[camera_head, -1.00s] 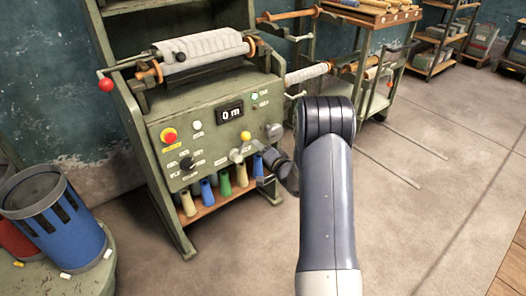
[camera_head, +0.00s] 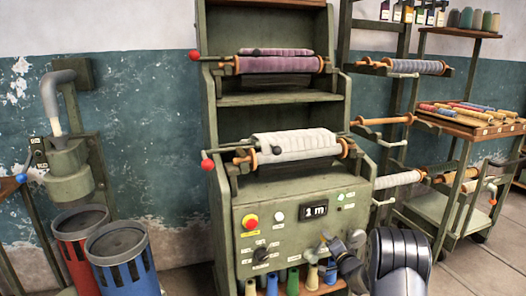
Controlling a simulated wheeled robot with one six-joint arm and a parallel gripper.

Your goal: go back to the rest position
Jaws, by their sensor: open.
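My gripper (camera_head: 335,248) shows small and dark at the lower right of the machine's green control panel (camera_head: 290,212). My dark arm bulges up at the bottom right and hides part of what lies behind. The panel's display (camera_head: 315,210) reads 1 m. A red button (camera_head: 250,221) and a black dial (camera_head: 261,255) are on the panel's left.
A white roll (camera_head: 295,144) and a mauve roll (camera_head: 278,63) sit on the machine above the panel. Colored cones stand below it. A blue bin (camera_head: 122,262) and a red bin (camera_head: 80,250) stand left.

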